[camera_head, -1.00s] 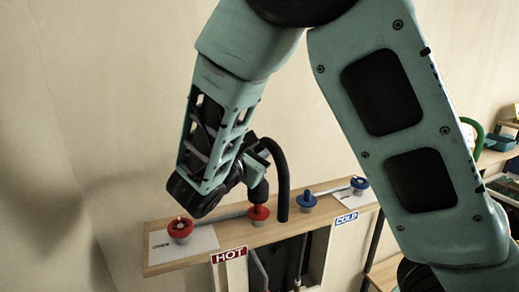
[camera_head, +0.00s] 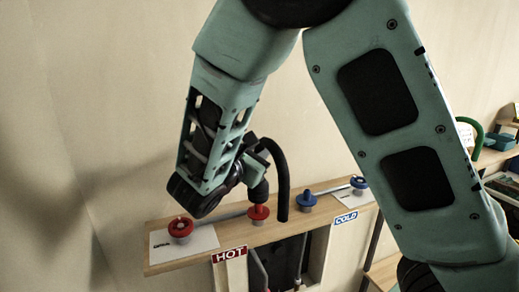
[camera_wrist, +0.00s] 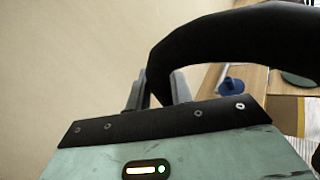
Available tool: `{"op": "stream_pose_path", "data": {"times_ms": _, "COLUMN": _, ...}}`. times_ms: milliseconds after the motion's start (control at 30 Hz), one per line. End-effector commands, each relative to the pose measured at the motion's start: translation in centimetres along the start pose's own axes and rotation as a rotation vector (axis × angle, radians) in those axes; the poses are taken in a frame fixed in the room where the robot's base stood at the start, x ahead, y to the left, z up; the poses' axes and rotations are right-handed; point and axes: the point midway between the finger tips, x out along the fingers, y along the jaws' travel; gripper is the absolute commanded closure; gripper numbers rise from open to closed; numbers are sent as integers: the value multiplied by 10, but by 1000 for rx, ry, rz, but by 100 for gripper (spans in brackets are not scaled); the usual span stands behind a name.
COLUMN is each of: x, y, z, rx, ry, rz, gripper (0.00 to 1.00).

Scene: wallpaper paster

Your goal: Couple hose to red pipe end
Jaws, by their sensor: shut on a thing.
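The red pipe end (camera_head: 259,212) stands on the wooden shelf, above and right of the HOT label. The black hose (camera_head: 281,178) arches up from my gripper (camera_head: 257,165) and hangs down to the right, in front of the shelf. Its held end points down directly over the red pipe end and appears to meet it; whether it is seated cannot be told. In the wrist view my gripper (camera_wrist: 158,92) is shut on the hose (camera_wrist: 235,38), which bends away to the right. The fingertips are partly hidden behind the hose.
A red valve knob (camera_head: 180,227) sits at the shelf's left end. A blue pipe end (camera_head: 306,201) and blue valve knob (camera_head: 359,183) stand to the right, near the COLD label (camera_head: 346,217). The wooden shelf (camera_head: 285,227) runs along the wall. A green hose (camera_head: 470,127) is at far right.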

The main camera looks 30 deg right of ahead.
Motion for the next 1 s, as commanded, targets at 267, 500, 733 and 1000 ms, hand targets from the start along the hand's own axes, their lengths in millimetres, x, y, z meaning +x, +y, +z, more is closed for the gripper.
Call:
{"op": "stream_pose_path", "data": {"times_ms": 267, "x": 0, "y": -2, "z": -4, "rx": 0, "ry": -1, "rz": 0, "gripper": 100}}
{"op": "stream_pose_path", "data": {"times_ms": 500, "x": 0, "y": -4, "z": -9, "rx": 0, "ry": -1, "rz": 0, "gripper": 100}}
{"op": "stream_pose_path", "data": {"times_ms": 733, "x": 0, "y": -6, "z": -14, "rx": 1, "ry": -1, "rz": 0, "gripper": 100}}
{"op": "stream_pose_path", "data": {"times_ms": 1000, "x": 0, "y": -8, "z": -20, "rx": 1, "ry": -1, "rz": 0, "gripper": 100}}
